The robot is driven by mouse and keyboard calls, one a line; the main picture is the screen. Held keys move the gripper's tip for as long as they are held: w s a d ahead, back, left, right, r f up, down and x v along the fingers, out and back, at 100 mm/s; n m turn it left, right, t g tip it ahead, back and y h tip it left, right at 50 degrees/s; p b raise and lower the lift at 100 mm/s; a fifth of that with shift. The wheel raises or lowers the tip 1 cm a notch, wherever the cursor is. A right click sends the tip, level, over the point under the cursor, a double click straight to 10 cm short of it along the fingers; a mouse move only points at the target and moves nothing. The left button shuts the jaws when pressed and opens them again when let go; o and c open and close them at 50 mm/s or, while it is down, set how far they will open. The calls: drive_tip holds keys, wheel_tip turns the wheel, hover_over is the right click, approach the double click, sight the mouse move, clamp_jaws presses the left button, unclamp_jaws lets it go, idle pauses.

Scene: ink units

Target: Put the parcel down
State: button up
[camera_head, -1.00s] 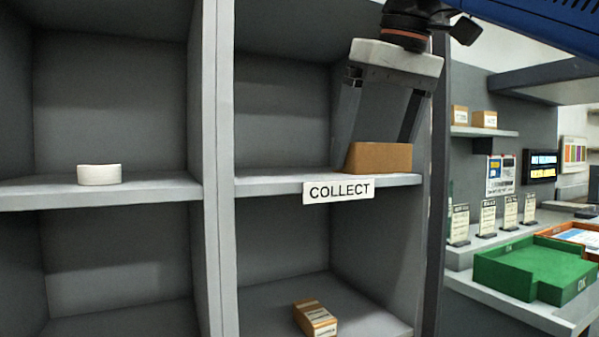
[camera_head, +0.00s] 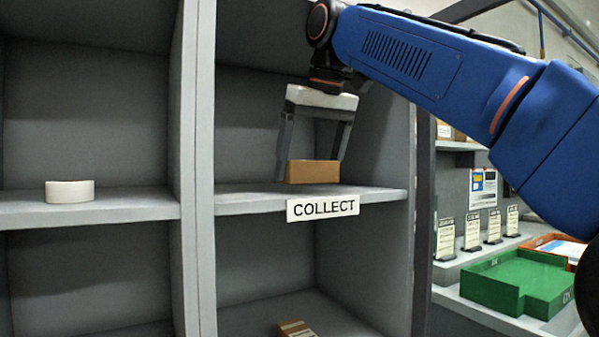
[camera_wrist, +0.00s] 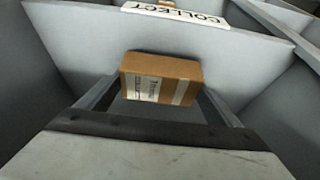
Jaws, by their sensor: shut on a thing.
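The parcel is a brown cardboard box (camera_head: 312,173) in the upper compartment above the COLLECT sign (camera_head: 322,208). My gripper (camera_head: 311,168) reaches down from above, with one finger at each side of the parcel, and is shut on it. The parcel sits level, at or just above the shelf (camera_head: 240,199); I cannot tell whether its underside touches. The wrist view shows the parcel (camera_wrist: 160,66) between the fingers, with a white label and a pale strip on its face. The COLLECT sign is upside down beyond it in that view (camera_wrist: 175,14).
Another labelled box (camera_head: 296,328) lies in the compartment below. A white roll-shaped object (camera_head: 70,192) stands on the left shelf. Grey dividers (camera_head: 196,150) flank the compartment. A green tray (camera_head: 518,283) and small sign stands (camera_head: 472,232) are at the right. The shelf around the parcel is clear.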

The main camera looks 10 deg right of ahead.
drive_tip(key=shift+w+a, duration=0.25)
drive_tip(key=shift+w, duration=0.4)
drive_tip(key=shift+w+a, duration=0.3)
drive_tip(key=shift+w, duration=0.3)
drive_tip(key=shift+w+a, duration=0.25)
drive_tip(key=shift+w, duration=0.4)
drive_tip(key=shift+f, duration=0.75)
drive_tip(key=shift+s+f, duration=0.1)
drive_tip(key=shift+f, duration=0.05)
drive_tip(key=o, duration=1.1)
